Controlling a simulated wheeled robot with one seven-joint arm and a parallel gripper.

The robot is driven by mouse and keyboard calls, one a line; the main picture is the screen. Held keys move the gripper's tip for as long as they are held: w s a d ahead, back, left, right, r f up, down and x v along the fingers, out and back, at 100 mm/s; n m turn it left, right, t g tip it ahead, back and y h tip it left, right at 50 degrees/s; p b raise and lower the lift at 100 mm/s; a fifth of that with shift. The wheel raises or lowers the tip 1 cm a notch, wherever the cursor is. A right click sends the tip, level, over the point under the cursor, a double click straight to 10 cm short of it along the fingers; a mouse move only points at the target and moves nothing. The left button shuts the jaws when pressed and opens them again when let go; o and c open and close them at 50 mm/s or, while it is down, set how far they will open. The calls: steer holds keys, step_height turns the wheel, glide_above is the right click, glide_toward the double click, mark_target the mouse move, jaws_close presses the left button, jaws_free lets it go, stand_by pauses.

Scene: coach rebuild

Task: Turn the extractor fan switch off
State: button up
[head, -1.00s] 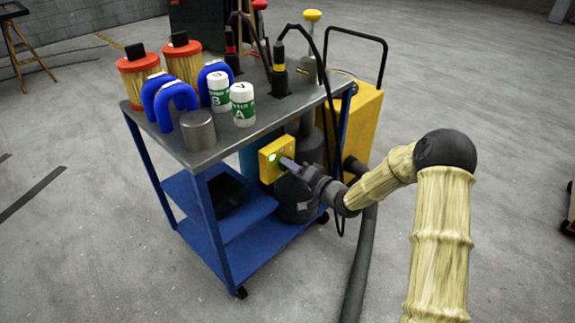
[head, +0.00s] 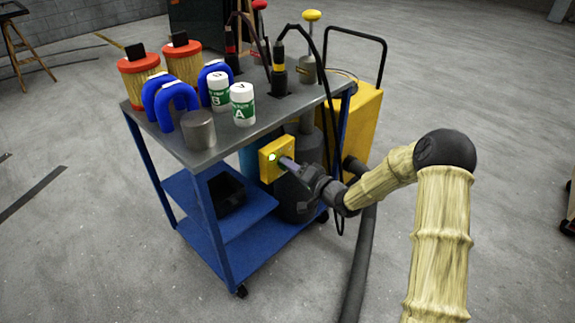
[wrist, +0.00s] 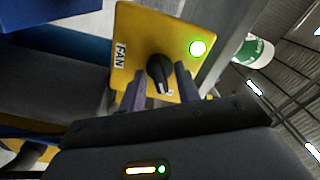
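The extractor fan switch is a yellow box (head: 270,160) below the front edge of the cart top. In the wrist view the yellow box (wrist: 140,40) has a "FAN" label (wrist: 120,53), a lit green lamp (wrist: 197,48) and a black rotary knob (wrist: 160,70). My gripper (wrist: 162,90) has its two fingers apart, one on each side of the knob. I cannot tell whether either finger touches it. In the head view my gripper (head: 286,164) is at the box front and hides the knob.
The cart top (head: 165,140) carries bottles, blue hoops, a metal cylinder (head: 198,130) and orange-capped filters. A dark cylinder (head: 298,200) stands just behind my gripper. A thick hose (head: 357,265) runs down to the floor.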

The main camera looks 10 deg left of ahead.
jaws_close()
steer(key=n+b, duration=0.4)
steer(key=n, duration=0.2)
steer(key=shift+r, duration=0.1)
stand_by(0.3)
